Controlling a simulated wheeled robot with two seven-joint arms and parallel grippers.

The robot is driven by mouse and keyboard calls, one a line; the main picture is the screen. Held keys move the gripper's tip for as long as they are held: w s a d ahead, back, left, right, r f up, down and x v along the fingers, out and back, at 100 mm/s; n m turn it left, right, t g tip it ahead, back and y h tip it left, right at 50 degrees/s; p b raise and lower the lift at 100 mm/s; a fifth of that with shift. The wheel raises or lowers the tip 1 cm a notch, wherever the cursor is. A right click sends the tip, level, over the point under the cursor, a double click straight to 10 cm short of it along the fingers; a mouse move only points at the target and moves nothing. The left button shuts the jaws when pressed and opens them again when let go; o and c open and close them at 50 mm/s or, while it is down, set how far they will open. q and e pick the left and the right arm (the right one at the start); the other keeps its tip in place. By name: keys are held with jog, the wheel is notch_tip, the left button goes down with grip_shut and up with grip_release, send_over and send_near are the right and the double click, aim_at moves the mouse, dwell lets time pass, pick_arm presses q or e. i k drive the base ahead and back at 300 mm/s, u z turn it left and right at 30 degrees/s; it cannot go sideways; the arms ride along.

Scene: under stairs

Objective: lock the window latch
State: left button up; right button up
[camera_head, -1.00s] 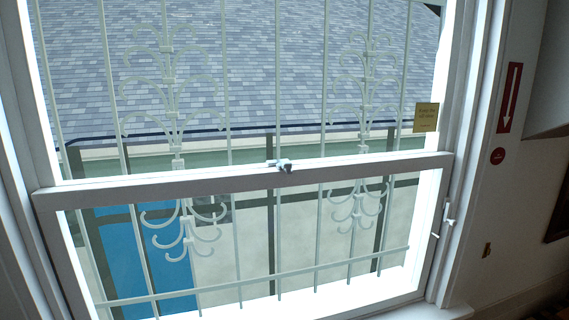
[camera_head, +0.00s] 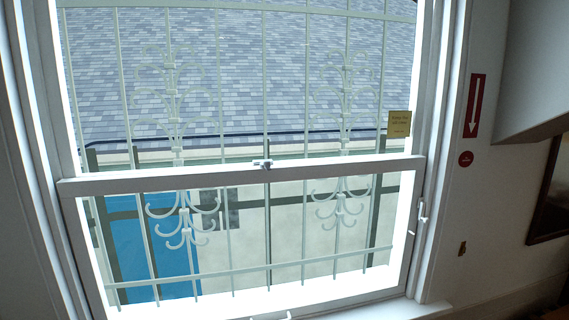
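The window latch (camera_head: 263,163) is a small light-coloured fitting on top of the middle rail (camera_head: 330,168) of the sash window. It is too small to tell whether it is locked. The lower sash (camera_head: 90,262) is in its frame below that rail. Neither of my grippers can be made out in the head view.
White decorative bars (camera_head: 184,215) stand outside the glass. A small white fitting (camera_head: 422,212) sits on the right side of the frame. A yellow notice (camera_head: 399,123) is on the glass at right. A red arrow sign (camera_head: 475,105) and a red round sticker (camera_head: 466,159) are on the right wall. The sill (camera_head: 385,311) runs along the bottom.

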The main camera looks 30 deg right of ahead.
aim_at(266, 165)
jog(key=u, duration=1.2)
jog(key=k, duration=0.1)
jog(key=z, duration=1.9)
